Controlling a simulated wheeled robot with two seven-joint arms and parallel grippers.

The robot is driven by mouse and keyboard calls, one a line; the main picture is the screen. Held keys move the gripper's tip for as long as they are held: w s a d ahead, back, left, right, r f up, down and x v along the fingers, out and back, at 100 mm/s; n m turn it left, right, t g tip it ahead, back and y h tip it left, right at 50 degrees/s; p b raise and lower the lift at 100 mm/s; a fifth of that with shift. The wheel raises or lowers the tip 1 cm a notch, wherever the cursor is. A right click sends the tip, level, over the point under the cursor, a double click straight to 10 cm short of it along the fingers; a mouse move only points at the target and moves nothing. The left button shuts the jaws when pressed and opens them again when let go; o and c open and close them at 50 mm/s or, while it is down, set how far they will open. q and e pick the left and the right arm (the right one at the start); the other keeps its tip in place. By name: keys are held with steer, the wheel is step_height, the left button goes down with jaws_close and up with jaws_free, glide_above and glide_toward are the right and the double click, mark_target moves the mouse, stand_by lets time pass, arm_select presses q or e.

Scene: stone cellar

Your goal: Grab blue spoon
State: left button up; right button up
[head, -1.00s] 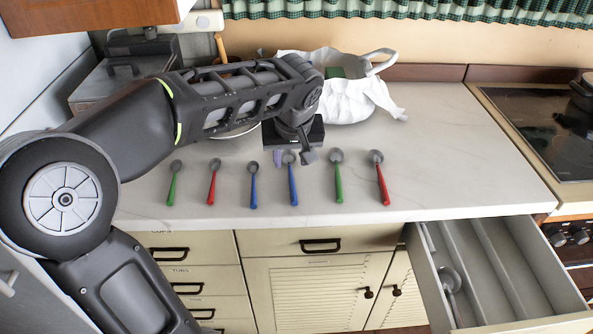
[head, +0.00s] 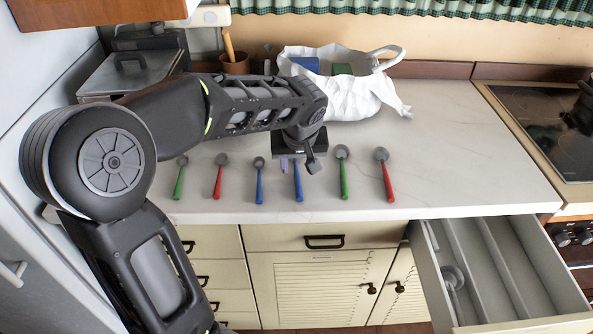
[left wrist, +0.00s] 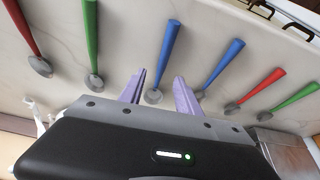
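Two blue spoons lie side by side on the pale counter among red and green ones. My left gripper (head: 296,166) is over the bowl end of the right blue spoon (head: 298,187) in the head view and hides its bowl. In the left wrist view the open lilac fingers (left wrist: 159,76) stand apart on either side of this spoon (left wrist: 169,48), near its bowl. They do not close on it. The other blue spoon (head: 259,187) lies to the left, outside the fingers; it also shows in the left wrist view (left wrist: 224,61). My right gripper is out of view.
A green spoon (head: 343,178) and a red spoon (head: 387,180) lie to the right, another red and green pair to the left. A white bag (head: 345,95) stands behind. An open drawer (head: 508,268) juts out at front right. The right counter is clear.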

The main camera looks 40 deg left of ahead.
mark_target(296, 172)
arm_select(q)
steer(key=x, duration=0.2)
steer(key=shift+w+f, duration=0.1)
steer(key=shift+f, duration=0.2)
steer(key=shift+c, duration=0.3)
jaws_close()
stand_by(0.5)
